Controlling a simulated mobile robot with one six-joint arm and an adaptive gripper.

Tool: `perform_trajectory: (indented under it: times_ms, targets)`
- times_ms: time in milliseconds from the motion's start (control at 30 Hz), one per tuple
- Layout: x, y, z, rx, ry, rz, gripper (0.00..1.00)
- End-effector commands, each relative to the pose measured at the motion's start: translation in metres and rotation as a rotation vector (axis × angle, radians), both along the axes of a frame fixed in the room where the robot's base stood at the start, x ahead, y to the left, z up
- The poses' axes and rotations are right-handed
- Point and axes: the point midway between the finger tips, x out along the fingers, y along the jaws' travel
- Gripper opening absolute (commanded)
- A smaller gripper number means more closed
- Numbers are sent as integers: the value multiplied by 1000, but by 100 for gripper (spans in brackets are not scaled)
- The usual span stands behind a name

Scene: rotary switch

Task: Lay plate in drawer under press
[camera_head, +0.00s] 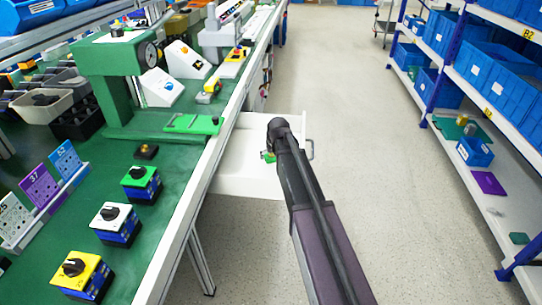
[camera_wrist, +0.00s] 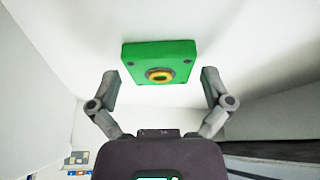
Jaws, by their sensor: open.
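A green square plate (camera_wrist: 135,56) with corner holes and a yellow-brown ring at its centre shows in the wrist view against the white drawer (camera_wrist: 75,35). A small green part of the plate (camera_head: 268,157) shows beside my arm in the head view. The drawer (camera_head: 245,185) is pulled out from under the bench. My gripper (camera_wrist: 162,75) is open, with its fingers apart on either side of the plate's near part, and no finger visibly touches it. In the head view my arm hides most of the gripper. The green press (camera_head: 110,60) with a round gauge stands on the bench.
The green bench (camera_head: 130,240) carries several rotary switch boxes, such as a yellow one (camera_head: 82,275), and a flat green piece (camera_head: 193,124). A shelf rack (camera_head: 490,125) with blue bins stands at the right. The aisle floor (camera_head: 345,90) is clear.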

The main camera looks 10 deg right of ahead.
Motion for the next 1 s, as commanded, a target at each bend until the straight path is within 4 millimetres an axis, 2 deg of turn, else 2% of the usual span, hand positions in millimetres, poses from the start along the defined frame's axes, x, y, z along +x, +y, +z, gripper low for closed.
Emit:
perform_trajectory:
  times_ms: [467,1000]
  targets:
    - [-2,0,8,0,0,0,100]
    - [-18,-1,50,0,0,1,100]
